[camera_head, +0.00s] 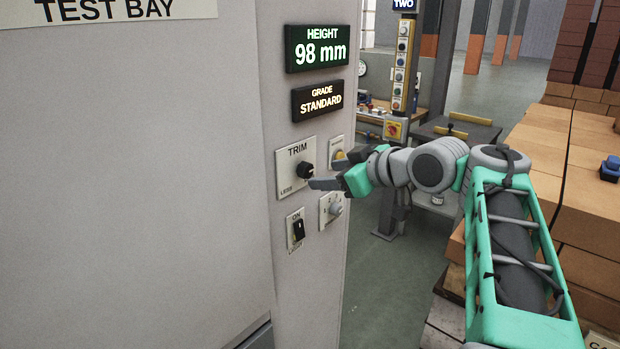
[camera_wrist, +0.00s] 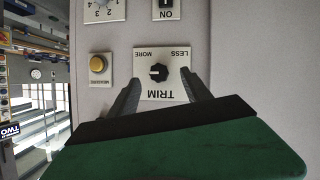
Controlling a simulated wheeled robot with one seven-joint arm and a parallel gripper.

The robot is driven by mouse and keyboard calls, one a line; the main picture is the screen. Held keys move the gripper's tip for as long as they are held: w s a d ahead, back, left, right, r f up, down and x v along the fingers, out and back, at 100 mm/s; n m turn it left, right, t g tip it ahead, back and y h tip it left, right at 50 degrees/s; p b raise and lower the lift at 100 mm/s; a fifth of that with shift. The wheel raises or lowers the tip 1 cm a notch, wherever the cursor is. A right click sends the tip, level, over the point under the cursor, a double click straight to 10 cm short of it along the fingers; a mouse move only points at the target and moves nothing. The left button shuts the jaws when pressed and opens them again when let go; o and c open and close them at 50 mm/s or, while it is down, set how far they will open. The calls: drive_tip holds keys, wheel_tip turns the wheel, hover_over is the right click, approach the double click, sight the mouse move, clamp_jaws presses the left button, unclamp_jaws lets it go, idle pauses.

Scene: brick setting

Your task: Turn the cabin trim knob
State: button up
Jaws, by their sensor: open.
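The trim knob (camera_head: 306,170) is a small black knob on a white plate marked TRIM and LESS, on the grey cabin panel. In the wrist view the trim knob (camera_wrist: 158,72) shows upside down, with MORE and LESS on its plate. My gripper (camera_head: 322,172) is in front of the panel at the plate's right side. In the wrist view its two fingers (camera_wrist: 158,88) are spread, one to each side of the knob, with nothing between them but the knob and plate beyond. I cannot tell whether a finger touches the knob.
A HEIGHT display (camera_head: 317,48) reads 98 mm, above a GRADE display (camera_head: 317,100) reading STANDARD. Close by are a yellow MEASURE button (camera_wrist: 98,64), a numbered selector dial (camera_head: 335,208) and an ON light switch (camera_head: 298,230). Stacked bricks (camera_head: 565,135) stand at the right.

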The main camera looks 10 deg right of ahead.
sight(308, 169)
drive_tip(key=shift+n, duration=0.4)
drive_tip(key=x, duration=0.2)
drive_tip(key=r+x, duration=0.1)
drive_tip(key=x, duration=0.1)
drive_tip(key=p+x, duration=0.1)
drive_tip(key=x, duration=0.2)
drive_tip(key=shift+w+r, duration=0.15)
drive_tip(key=shift+w, duration=0.1)
drive_tip(key=shift+c, duration=0.6)
clamp_jaws()
